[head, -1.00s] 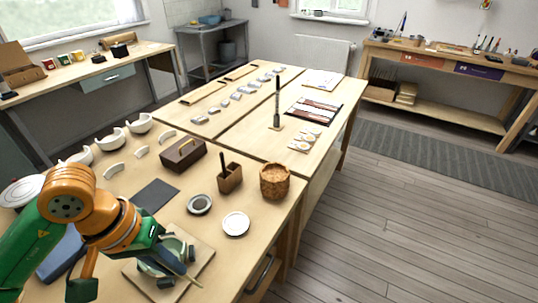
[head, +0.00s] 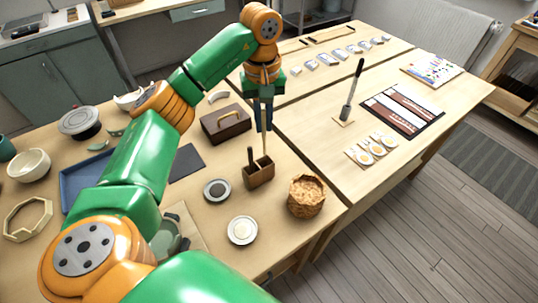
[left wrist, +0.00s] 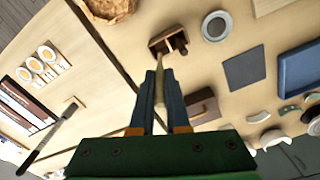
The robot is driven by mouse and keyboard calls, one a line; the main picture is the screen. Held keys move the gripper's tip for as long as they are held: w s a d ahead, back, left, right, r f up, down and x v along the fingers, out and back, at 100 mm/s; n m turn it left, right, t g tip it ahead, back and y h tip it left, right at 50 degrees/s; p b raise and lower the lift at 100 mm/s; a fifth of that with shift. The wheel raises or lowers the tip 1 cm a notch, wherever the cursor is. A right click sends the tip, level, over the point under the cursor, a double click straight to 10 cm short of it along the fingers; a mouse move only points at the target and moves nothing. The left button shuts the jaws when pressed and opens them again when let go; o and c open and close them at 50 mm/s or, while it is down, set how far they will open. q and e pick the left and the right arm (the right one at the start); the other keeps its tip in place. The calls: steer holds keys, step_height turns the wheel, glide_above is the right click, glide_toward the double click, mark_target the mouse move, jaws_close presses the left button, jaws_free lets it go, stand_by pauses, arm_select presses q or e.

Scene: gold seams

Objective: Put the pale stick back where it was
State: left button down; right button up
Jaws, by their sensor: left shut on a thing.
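The pale stick (head: 264,144) hangs nearly upright from my left gripper (head: 263,128), which is shut on it. In the left wrist view the stick (left wrist: 160,85) runs out between the two dark fingers (left wrist: 160,78). Its lower end meets the top of the small brown wooden holder (head: 259,177) in the head view; I cannot tell whether the tip is inside or just above it. A dark stick (head: 250,156) stands in the holder's left part. The holder (left wrist: 160,45) also shows beyond the fingers in the left wrist view. My right gripper is not in view.
A cork-like pot (head: 306,197) stands right of the holder. A grey ring-shaped dish (head: 216,190) and a white round dish (head: 242,231) lie in front. A brown box with a handle (head: 226,125) stands behind left. A dark mat (head: 186,163) lies left.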

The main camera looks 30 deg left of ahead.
mark_target(264, 149)
arm_select(q)
step_height(264, 149, down, 3)
steer(key=shift+s+a+r+b, duration=0.1)
steer(key=shift+s+r+b, duration=0.05)
steer(key=shift+b, duration=0.25)
steer(key=f, duration=0.2)
steer(key=f+p, duration=0.1)
steer(key=f, duration=0.1)
steer(key=f+p, duration=0.1)
steer(key=f, duration=0.1)
steer(key=shift+w+f, duration=0.1)
steer(key=shift+w, duration=0.2)
steer(key=shift+f, duration=0.4)
steer(key=shift+s, duration=0.1)
steer(key=shift+f, duration=0.1)
steer(key=c, duration=0.9)
jaws_free()
